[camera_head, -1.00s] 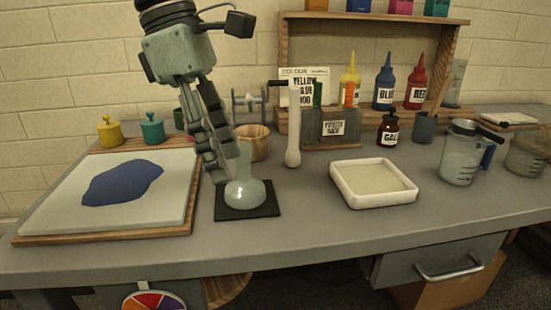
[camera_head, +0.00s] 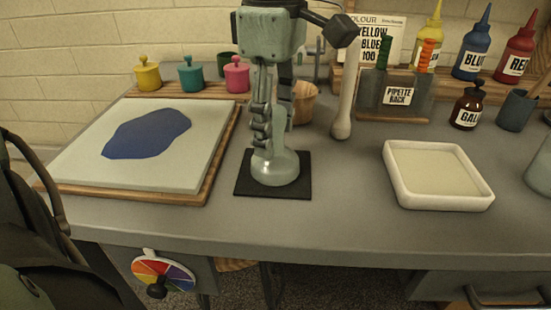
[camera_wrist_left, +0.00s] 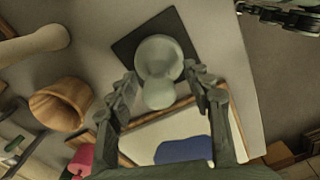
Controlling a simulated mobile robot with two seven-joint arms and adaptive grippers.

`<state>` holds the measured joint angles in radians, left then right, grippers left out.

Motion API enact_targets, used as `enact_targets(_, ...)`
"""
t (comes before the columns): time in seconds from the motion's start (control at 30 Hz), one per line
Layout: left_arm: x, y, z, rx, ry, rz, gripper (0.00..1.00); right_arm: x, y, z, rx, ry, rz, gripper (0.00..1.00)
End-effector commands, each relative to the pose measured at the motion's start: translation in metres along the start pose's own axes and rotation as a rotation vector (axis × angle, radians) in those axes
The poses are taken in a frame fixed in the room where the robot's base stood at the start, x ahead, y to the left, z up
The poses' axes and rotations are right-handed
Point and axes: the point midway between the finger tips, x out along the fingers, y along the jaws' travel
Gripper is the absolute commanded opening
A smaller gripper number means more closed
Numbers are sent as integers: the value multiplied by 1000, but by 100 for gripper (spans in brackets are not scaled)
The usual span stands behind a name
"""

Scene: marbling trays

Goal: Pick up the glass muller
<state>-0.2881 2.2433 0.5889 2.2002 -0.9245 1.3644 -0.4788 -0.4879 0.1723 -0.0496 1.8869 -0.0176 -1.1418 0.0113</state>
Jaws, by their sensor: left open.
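The glass muller (camera_head: 275,170), pale with a wide round base and a narrower handle, stands upright on a black mat (camera_head: 243,187). My left gripper (camera_head: 268,138) points down at its handle and hides much of it. In the left wrist view the muller (camera_wrist_left: 158,55) lies between the tips of my open left gripper (camera_wrist_left: 165,84), one finger on each side of the handle. I cannot tell whether either finger touches it. A jointed grey part, likely of my right gripper (camera_wrist_left: 282,15), shows at that view's top edge; its jaw state is unclear.
A slab with a blue patch (camera_head: 90,165) lies left of the mat. A white tray (camera_head: 445,200) is to the right, with clear table between.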

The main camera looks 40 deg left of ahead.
Motion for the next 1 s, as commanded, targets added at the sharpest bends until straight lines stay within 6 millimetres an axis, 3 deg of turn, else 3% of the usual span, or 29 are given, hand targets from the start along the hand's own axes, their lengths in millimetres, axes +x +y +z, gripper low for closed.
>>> enact_targets(0.13,14,0,0,-1,0,-1,50,4,-1,3,-1,-10,-1,40)
enact_targets(0.37,16,0,0,-2,-1,1,50,2,-1,-1,-1,-2,-1,40)
enact_targets(0.77,16,0,0,-2,-1,1,2,1,-1,-4,1,2,-1,40)
enact_targets(1.0,15,0,0,-1,-1,2,0,1,-1,-4,1,2,-1,40)
